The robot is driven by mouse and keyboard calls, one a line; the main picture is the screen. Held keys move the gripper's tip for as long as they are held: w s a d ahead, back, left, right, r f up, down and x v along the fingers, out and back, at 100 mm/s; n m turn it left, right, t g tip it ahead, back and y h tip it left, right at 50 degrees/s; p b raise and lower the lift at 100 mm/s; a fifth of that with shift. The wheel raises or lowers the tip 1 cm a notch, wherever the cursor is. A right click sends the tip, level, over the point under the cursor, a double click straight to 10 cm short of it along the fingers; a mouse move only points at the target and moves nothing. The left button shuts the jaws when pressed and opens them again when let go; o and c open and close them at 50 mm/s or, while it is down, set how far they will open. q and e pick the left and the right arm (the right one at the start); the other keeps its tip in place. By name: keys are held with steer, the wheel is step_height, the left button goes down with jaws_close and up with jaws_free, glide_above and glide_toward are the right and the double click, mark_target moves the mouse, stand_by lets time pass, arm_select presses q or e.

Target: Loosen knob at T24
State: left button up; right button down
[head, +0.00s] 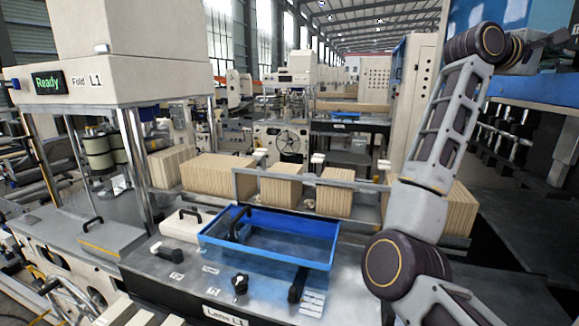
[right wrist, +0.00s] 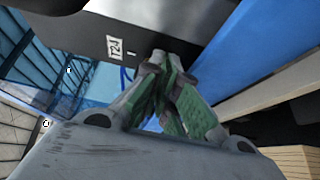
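My right gripper (head: 562,38) is high at the right edge of the head view, small and partly cut off, close to a blue machine. In the right wrist view its green-padded fingers (right wrist: 168,62) lean together at the tips, in front of a dark surface. A small white label (right wrist: 114,47) lies beside the tips; its marking looks like T24 but is not sharp. I cannot make out a knob at the tips or whether the fingers hold anything. My left gripper is not in view.
A blue tray (head: 318,262) rests on the grey bench, near a black knob (head: 240,283). Several stacks of brown folded paper (head: 220,171) stand behind it. A blue beam (head: 535,105) runs below the gripper. A cream machine (head: 130,65) reading Ready stands left.

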steer(key=shift+s+r, duration=0.2)
steer(key=shift+r, duration=0.55)
steer(key=shift+w+d+r+p, duration=0.15)
steer(key=shift+r+p, duration=0.2)
steer(key=shift+p, duration=0.2)
stand_by(0.4)
steer(key=shift+s+r, duration=0.1)
steer(key=shift+s, duration=0.25)
steer(key=shift+w+a, duration=0.1)
steer(key=shift+a, duration=0.1)
stand_by(0.3)
steer(key=a, duration=0.2)
steer(key=w+a, duration=0.1)
steer(key=a, duration=0.2)
steer(key=shift+w+a, duration=0.3)
steer(key=shift+w, duration=0.1)
steer(key=shift+d, duration=0.1)
stand_by(0.4)
